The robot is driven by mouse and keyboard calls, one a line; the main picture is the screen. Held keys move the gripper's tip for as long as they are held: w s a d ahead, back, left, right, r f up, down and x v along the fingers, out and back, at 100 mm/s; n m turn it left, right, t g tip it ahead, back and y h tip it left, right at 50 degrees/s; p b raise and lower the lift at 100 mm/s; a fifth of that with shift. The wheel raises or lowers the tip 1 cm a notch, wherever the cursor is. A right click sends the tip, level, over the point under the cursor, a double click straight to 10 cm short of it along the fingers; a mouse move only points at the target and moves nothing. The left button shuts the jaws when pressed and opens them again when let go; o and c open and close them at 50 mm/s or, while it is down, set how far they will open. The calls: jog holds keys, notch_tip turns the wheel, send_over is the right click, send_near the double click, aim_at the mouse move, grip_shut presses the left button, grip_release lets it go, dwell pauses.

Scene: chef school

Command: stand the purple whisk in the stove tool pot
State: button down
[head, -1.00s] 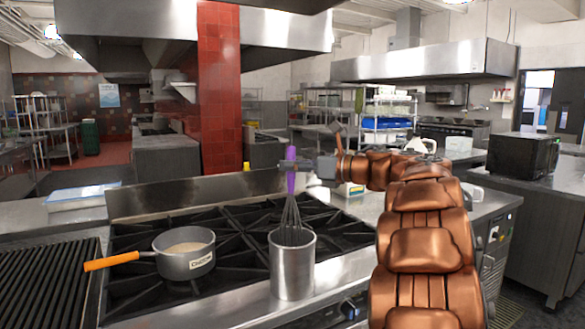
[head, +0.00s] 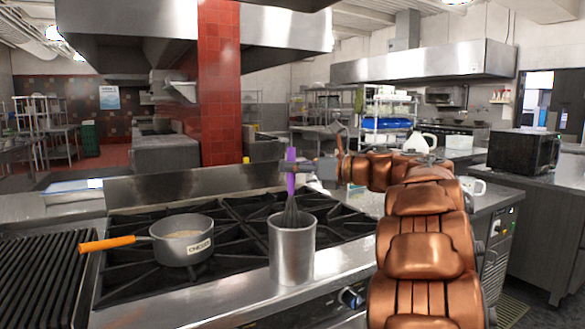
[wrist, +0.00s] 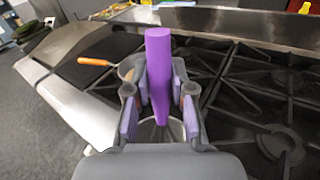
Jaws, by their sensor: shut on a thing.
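The purple whisk (head: 291,172) is upright, its purple handle up and its wires down inside the steel tool pot (head: 292,256). The lower part of the wires is hidden by the pot wall. My gripper (head: 300,168) is shut on the handle above the pot. In the wrist view the purple handle (wrist: 160,75) stands between the two fingers of my gripper (wrist: 158,105), and part of the pot rim shows below. The pot stands at the front edge of the stove. I cannot tell whether the whisk touches the pot's bottom.
A saucepan (head: 183,243) with an orange handle sits on the stove grates left of the pot. A ribbed grill (head: 40,265) is at far left. A white cup (head: 473,187) and a black microwave (head: 524,151) stand to the right.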

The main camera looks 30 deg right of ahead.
jog(key=c, duration=0.9)
grip_release()
jog(key=shift+s, duration=0.1)
jog(key=v, duration=1.2)
